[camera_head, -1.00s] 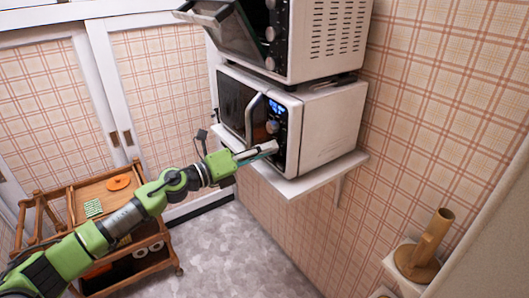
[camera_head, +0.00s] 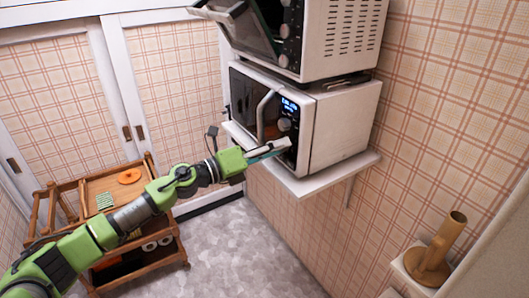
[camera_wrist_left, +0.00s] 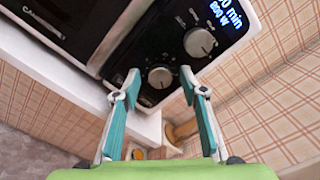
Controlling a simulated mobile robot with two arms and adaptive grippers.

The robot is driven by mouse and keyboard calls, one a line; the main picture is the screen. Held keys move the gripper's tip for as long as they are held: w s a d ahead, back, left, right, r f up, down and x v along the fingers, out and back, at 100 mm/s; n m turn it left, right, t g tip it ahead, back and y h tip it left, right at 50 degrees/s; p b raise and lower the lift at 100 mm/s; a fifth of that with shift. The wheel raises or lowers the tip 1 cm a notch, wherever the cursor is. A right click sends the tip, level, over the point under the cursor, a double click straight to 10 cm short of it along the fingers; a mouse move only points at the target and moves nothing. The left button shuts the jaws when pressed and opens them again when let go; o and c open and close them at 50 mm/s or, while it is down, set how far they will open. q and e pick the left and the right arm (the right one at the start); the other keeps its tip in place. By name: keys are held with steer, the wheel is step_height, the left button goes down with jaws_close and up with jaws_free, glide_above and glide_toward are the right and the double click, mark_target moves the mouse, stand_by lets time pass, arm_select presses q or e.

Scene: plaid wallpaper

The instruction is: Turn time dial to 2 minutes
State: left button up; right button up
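The white microwave (camera_head: 340,122) stands on a wall shelf, with a lit blue display (camera_head: 289,105) on its black front panel. In the left wrist view the display (camera_wrist_left: 229,14) reads "0 min" and "800 W", cut off at the left. An upper dial (camera_wrist_left: 200,42) sits beside the display and a lower dial (camera_wrist_left: 160,77) below it; I cannot tell from the labels which sets time. My left gripper (camera_wrist_left: 160,80) is open, its teal fingertips on either side of the lower dial; contact is unclear. It also shows at the panel in the head view (camera_head: 270,151). My right gripper is out of view.
A second oven (camera_head: 335,40) with its door (camera_head: 240,25) open sits above the microwave. The microwave handle (camera_head: 265,115) sticks out left of the panel. A wooden trolley (camera_head: 130,180) stands at the lower left. The shelf (camera_head: 330,177) edge runs below my gripper.

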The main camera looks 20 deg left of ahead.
arm_select(q)
steer(key=v, duration=1.1)
steer(key=shift+s+a, duration=0.25)
steer(key=shift+s, duration=0.05)
